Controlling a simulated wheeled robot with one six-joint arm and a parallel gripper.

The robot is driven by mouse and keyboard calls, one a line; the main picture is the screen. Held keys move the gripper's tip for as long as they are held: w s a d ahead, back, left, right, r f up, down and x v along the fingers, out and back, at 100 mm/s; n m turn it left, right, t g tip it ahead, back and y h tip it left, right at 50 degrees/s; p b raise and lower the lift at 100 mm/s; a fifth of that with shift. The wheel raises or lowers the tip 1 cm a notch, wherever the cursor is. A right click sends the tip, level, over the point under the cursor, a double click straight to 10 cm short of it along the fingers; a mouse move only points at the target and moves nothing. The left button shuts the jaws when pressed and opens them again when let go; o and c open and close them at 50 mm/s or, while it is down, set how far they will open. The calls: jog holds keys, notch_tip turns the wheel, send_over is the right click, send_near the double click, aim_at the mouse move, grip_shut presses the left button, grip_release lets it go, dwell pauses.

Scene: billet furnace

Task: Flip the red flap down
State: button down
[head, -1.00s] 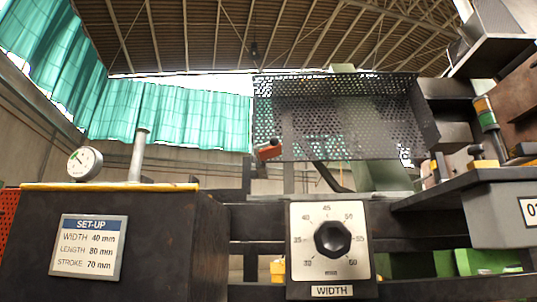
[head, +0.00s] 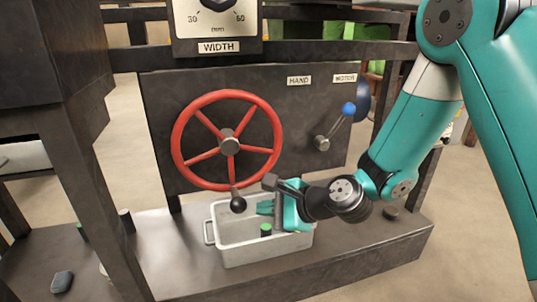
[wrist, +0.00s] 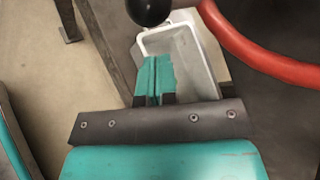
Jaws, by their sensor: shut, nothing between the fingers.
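No red flap shows in either view now. My gripper (head: 263,208) is low in front of the machine, over the grey tray, with its teal fingers pointing left. In the wrist view its two fingers (wrist: 155,72) lie side by side, shut and empty. The tips are close to the black knob (head: 238,204) of the red handwheel (head: 264,108); the knob also shows at the top of the wrist view (wrist: 150,8). I cannot tell whether they touch.
The grey tray (head: 245,255) stands on the dark base ledge (head: 385,246), with a green-topped item in it. A lever with a blue knob (head: 348,109) sits right of the wheel, below HAND and MOTOR labels. A dark post (head: 95,190) stands at left.

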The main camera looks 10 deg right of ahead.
jog(key=s+r+n+g+h+p, duration=0.2)
jog(key=s+r+n+g+p, duration=0.25)
jog(key=s+r+n, duration=0.85)
jog(key=s+d+r+n+g+h, duration=0.1)
jog(key=s+d+r+n+h, duration=0.1)
jog(key=s+n, duration=0.3)
jog(key=s+d+r+n+g+h+p, duration=0.1)
jog(key=s+d+r+n+g, duration=0.1)
jog(key=s+d+n, duration=0.3)
jog(key=shift+r+n+h+p, duration=0.3)
jog(key=shift+r+n+h, duration=0.15)
jog(key=shift+r, duration=0.4)
jog(key=shift+a, duration=0.15)
